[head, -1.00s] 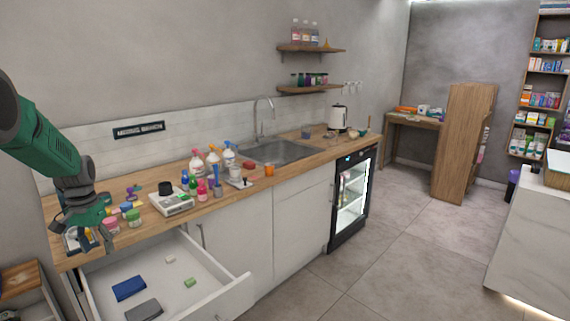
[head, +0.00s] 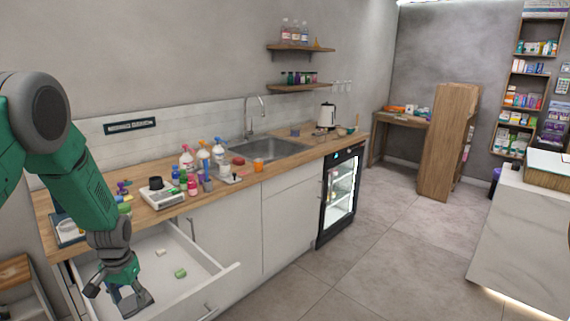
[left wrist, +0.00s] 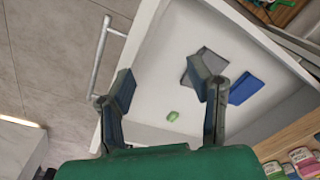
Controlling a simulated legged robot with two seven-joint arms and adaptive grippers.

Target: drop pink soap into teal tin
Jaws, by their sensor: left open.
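I cannot make out a pink soap for certain. A small green block (head: 180,273) and a small cream block (head: 160,252) lie in the open drawer; the green block also shows in the left wrist view (left wrist: 173,116). No teal tin can be made out. My left gripper (head: 113,298) is open and empty, low over the drawer's left part. In the left wrist view, its fingers (left wrist: 163,85) are spread above the drawer floor, and a grey flat item (left wrist: 196,72) lies partly behind one finger, with a blue flat item (left wrist: 245,88) beside it. The right gripper is out of view.
The white drawer (head: 213,285) stands open below the wooden counter. The counter holds a scale (head: 163,195), bottles (head: 187,158), a reddish lump (head: 238,160) and the sink (head: 268,149). Jars with pink and green lids (left wrist: 300,156) stand near the drawer. The floor (head: 360,250) is clear.

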